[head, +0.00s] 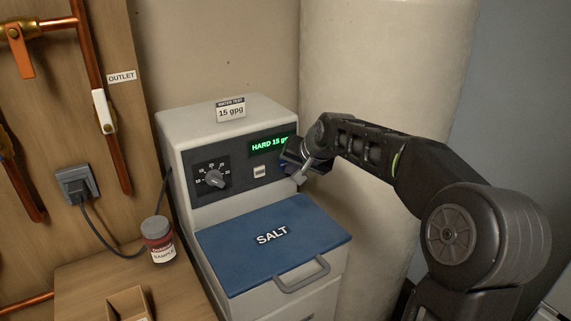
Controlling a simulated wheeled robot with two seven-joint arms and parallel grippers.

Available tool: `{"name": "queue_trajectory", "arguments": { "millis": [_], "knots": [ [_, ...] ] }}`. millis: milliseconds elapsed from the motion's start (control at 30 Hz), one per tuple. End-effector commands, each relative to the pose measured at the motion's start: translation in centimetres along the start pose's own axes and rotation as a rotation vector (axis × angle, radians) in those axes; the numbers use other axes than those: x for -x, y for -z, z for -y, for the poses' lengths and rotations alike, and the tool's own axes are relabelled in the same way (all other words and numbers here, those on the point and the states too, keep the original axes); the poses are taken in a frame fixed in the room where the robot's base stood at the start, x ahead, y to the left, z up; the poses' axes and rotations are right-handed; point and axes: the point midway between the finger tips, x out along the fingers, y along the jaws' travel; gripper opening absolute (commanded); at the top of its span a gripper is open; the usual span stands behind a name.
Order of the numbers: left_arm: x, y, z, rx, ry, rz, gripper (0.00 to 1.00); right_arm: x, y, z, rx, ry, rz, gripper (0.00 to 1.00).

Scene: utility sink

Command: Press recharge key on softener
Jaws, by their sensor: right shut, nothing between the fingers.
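The softener (240,125) is a pale cabinet with a dark control panel on its upper front. My right gripper (299,178) is shut and empty at the panel's right end, below the display and right of the pale button. Whatever key lies behind the gripper is hidden; a bit of blue shows by the fingers. I cannot tell whether the fingertips touch the panel. My left gripper is not in view.
The blue salt lid (235,248) with a grey handle (302,275) juts out below the panel. A sample jar (158,240) and an open wooden box (128,303) stand on the wooden surface at left. Copper pipes and a plugged outlet (77,184) are on the board. A large pale tank (385,70) stands behind.

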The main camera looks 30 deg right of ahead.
Motion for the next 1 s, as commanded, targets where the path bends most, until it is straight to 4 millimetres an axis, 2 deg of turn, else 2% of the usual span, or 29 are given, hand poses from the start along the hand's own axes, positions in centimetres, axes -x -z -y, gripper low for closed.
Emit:
{"name": "queue_trajectory", "arguments": {
  "millis": [1000],
  "knots": [
    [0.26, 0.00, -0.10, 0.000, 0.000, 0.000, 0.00, -0.56, 0.46, 0.46, 0.000, 0.000, 0.000, 0.00]
  ]
}}
